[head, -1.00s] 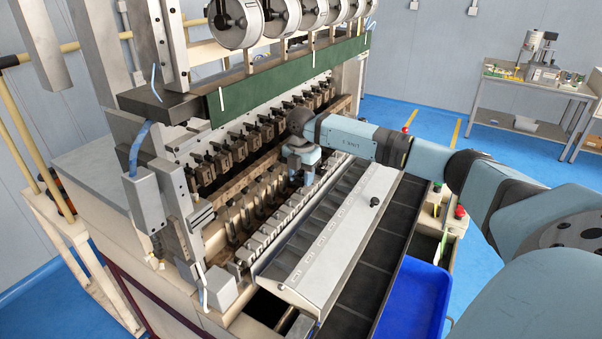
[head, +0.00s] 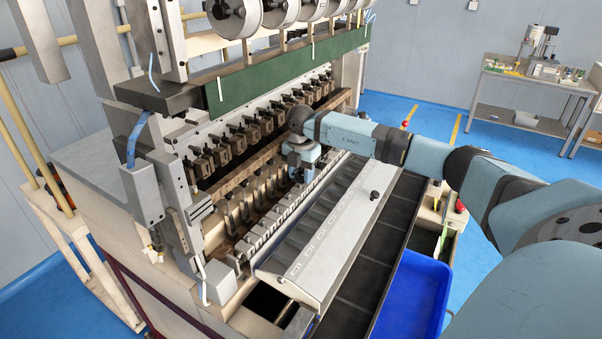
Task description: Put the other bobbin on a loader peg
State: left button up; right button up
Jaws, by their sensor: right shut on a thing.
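My right gripper (head: 298,176) is at the far half of the coil winder, pointing down over the pale loader row (head: 262,238). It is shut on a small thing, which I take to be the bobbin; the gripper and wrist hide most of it. I cannot tell whether the bobbin touches a peg. Behind the loader row stands a row of upright metal holders (head: 231,212), with a row of dark winding heads (head: 200,164) further back. Single pegs are too small to make out. My left gripper is out of view.
A grey sloped cover (head: 340,232) with a black knob (head: 374,195) lies in front of the loader row. A dark compartmented tray (head: 369,270) and a blue bin (head: 418,295) are nearer me. A green panel (head: 275,82) overhangs the back.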

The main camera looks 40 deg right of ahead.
jog(key=shift+f, duration=0.1)
dwell(0.3)
jog(key=shift+f+b, duration=0.55)
jog(key=shift+f, duration=0.45)
jog(key=o, duration=1)
jog(key=shift+r+b, duration=0.55)
jog(key=shift+r, duration=3.25)
jog(key=shift+f, duration=0.1)
